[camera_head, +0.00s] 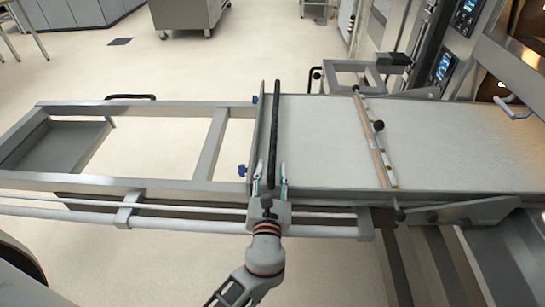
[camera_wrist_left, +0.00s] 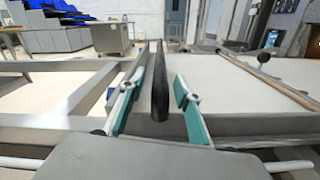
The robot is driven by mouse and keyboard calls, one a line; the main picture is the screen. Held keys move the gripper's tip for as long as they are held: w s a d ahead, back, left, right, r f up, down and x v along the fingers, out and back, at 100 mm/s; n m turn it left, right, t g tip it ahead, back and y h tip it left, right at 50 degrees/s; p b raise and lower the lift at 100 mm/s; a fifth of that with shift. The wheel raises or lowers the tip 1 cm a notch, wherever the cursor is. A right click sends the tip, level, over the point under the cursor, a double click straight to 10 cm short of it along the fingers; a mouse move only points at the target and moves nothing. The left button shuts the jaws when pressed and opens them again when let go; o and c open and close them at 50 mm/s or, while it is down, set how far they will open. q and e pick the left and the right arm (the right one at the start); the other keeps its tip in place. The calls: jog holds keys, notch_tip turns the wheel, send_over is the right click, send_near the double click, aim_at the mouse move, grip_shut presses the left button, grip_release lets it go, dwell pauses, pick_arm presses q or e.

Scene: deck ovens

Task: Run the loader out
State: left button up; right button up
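The loader is a long grey metal frame (camera_head: 210,145) with a pale flat belt (camera_head: 325,140) on its right part. The belt reaches right toward the oven. A black handle bar (camera_head: 273,140) runs across the loader at the belt's left end. My left gripper (camera_head: 268,178) is at the near end of this bar. In the left wrist view the bar (camera_wrist_left: 160,85) stands between the two teal fingers of my left gripper (camera_wrist_left: 160,98), with a gap on each side. The gripper is open around the bar. My right gripper is not in view.
A cross bar with black knobs (camera_head: 372,140) lies over the belt. The deck oven (camera_head: 470,45) with small screens is at the upper right. Grey rails (camera_head: 180,220) run along the loader's near side. A grey cabinet (camera_head: 185,15) stands behind, with clear floor between.

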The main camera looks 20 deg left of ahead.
aim_at(272, 159)
pick_arm(q)
jog(key=x, duration=0.4)
jog(key=shift+w+a, duration=0.1)
jog(key=shift+w, duration=0.4)
grip_shut()
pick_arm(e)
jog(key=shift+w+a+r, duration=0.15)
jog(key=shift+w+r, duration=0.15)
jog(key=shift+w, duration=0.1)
